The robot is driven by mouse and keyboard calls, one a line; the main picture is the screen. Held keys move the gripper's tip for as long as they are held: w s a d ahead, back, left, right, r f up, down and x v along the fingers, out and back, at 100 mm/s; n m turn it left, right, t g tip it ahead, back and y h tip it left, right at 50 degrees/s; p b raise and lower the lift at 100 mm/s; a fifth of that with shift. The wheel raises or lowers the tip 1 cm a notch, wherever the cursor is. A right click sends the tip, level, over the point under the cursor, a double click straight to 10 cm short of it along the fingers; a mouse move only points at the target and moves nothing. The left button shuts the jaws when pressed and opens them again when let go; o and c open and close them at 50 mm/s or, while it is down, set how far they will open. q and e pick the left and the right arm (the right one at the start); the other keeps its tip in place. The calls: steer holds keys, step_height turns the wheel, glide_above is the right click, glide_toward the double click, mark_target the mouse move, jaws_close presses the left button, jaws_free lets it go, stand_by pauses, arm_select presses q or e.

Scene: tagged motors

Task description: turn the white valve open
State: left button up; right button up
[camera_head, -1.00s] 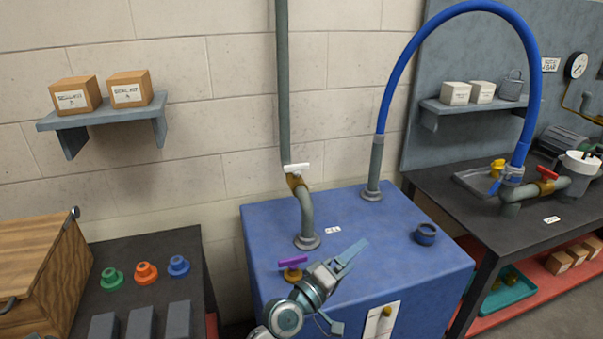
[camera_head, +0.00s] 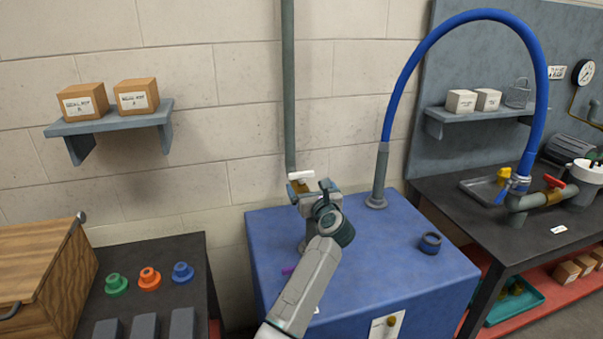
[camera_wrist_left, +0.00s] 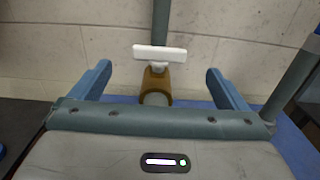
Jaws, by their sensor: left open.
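The white valve has a white bar handle (camera_head: 301,175) on a brass body, set on the grey-green pipe that runs up the wall behind the blue tank (camera_head: 380,250). In the left wrist view the white handle (camera_wrist_left: 160,53) lies crosswise to the pipe, over the brass body (camera_wrist_left: 157,82). My left gripper (camera_head: 313,191) is open just in front of the valve. In the left wrist view its two fingers (camera_wrist_left: 158,85) stand apart on either side of the valve, with gaps and no visible contact. In the head view the gripper hides the lower pipe bend. My right gripper is not in view.
A purple handle (camera_head: 288,270) on the tank is partly hidden by my left arm. A blue hose (camera_head: 389,110) rises from the tank to the right bench. A red-handled valve (camera_head: 554,181) sits there. A dark blue ring (camera_head: 430,243) lies on the tank top.

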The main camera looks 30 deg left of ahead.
mark_target(302, 174)
arm_select(q)
steer(key=shift+x, duration=1.05)
steer(key=p+x, duration=0.1)
steer(key=x, duration=0.5)
steer(key=shift+w+a, duration=0.15)
steer(key=shift+w, duration=0.05)
steer(key=shift+w+a, duration=0.15)
steer(key=shift+a, duration=0.1)
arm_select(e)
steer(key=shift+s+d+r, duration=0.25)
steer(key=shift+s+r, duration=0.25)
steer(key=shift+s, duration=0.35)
arm_select(q)
steer(key=shift+c, duration=0.5)
